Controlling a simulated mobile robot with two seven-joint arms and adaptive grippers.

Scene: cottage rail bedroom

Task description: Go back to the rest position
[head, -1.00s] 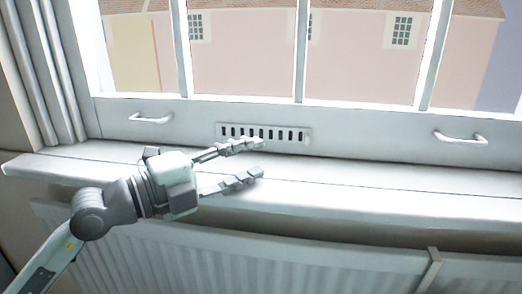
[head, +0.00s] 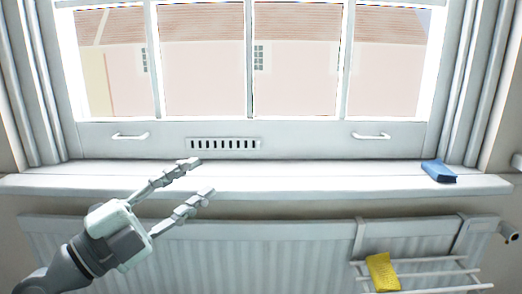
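My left gripper (head: 201,177) is open and empty in the head view, with its fingers spread apart. It is in front of the window sill (head: 300,178), left of the picture's middle, and its fingers overlap the sill in the picture. I cannot tell whether they touch it. My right gripper is not in view.
A blue block-like object (head: 438,171) lies on the sill's right end. A yellow cloth or sponge (head: 382,272) rests on a white rack (head: 430,277) hung on the radiator (head: 290,250). The window (head: 250,70) has two handles. The middle of the sill is clear.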

